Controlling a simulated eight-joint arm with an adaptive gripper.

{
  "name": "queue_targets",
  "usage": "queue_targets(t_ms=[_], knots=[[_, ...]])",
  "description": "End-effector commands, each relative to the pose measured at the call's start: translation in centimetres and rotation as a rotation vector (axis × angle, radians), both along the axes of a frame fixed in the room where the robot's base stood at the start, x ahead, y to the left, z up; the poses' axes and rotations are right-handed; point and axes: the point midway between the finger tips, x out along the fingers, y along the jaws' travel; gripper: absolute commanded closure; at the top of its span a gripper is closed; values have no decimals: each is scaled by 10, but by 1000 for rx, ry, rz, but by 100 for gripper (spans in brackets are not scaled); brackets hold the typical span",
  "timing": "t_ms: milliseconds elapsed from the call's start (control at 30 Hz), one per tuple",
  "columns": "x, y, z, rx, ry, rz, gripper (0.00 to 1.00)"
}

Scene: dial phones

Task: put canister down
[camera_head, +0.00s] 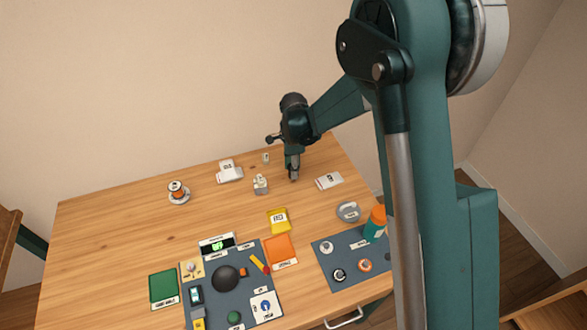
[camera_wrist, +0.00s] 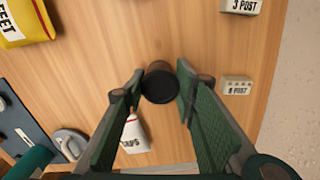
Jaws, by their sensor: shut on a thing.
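The canister (camera_wrist: 160,85) is a small dark cylinder with a black round end facing the wrist camera. My gripper (camera_wrist: 160,88) is shut on it, one green-padded finger on each side. In the head view my gripper (camera_head: 293,176) points down over the back right part of the wooden table (camera_head: 120,225). The canister is hard to make out from the fingertips there. I cannot tell whether its underside touches the table.
Near the canister are a white caps packet (camera_wrist: 134,136), a block marked 4 POST (camera_wrist: 236,86) and one marked 3 POST (camera_wrist: 241,6). A yellow feet packet (camera_wrist: 25,20) lies further left. Grey mats (camera_head: 335,273) with several parts lie at the front. The table's left is mostly clear.

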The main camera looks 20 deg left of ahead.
Motion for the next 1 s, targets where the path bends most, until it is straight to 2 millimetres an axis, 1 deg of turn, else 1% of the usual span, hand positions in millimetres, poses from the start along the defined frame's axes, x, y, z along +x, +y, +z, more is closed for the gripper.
queue_targets(t_ms=[167, 200, 267, 300, 767, 867, 1000], knots=[[0, 0, -4, 0, 0, 0, 82], [0, 0, -3, 0, 0, 0, 67], [0, 0, -3, 0, 0, 0, 59], [0, 0, -3, 0, 0, 0, 57], [0, 0, 0, 0, 0, 0, 57], [0, 0, 6, 0, 0, 0, 57], [0, 0, 20, 0, 0, 0, 57]])
